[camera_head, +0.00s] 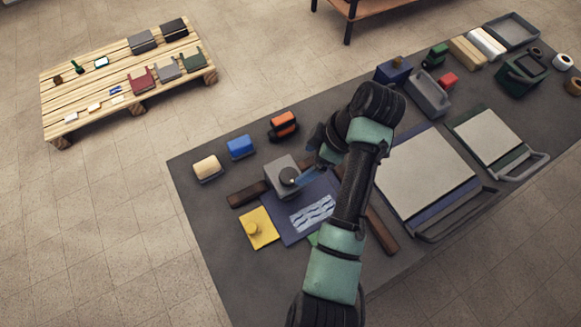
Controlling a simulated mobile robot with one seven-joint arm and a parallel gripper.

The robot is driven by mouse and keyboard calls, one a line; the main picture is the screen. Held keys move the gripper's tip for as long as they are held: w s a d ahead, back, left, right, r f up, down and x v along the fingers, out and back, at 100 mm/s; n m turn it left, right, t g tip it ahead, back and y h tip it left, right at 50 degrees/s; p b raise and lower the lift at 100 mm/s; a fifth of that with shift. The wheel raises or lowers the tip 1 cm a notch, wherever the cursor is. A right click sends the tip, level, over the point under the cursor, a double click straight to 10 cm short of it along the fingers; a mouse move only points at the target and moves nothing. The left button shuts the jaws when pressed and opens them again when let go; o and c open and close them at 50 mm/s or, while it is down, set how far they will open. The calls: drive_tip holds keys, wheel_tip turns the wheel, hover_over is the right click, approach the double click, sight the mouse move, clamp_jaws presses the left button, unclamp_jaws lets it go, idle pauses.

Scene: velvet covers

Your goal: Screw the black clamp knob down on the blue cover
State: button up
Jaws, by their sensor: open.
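The blue cover (288,228) lies flat on the dark table, with a pale wavy pattern on its lower right part. A grey block (274,178) stands at the cover's upper left edge. The round black clamp knob (289,175) sits on top of this block. My gripper (307,178) is open, just right of the knob. I cannot tell whether its fingers touch the knob. My arm hides the right side of the cover and part of the gripper.
A yellow plate with a knob (262,238) lies left of the cover. Blue (241,147), cream (207,168) and orange (283,125) items stand behind. Grey panels (425,175) lie right. A wooden pallet (60,95) stands on the floor.

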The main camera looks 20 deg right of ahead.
sight(289, 175)
drive_tip(key=p+x, duration=0.1)
drive_tip(key=x, duration=0.8)
drive_tip(key=shift+w+f, duration=0.15)
drive_tip(key=shift+f, duration=0.05)
drive_tip(key=shift+c, duration=0.2)
drive_tip(key=c, duration=1.3)
drive_tip(key=shift+a, duration=0.1)
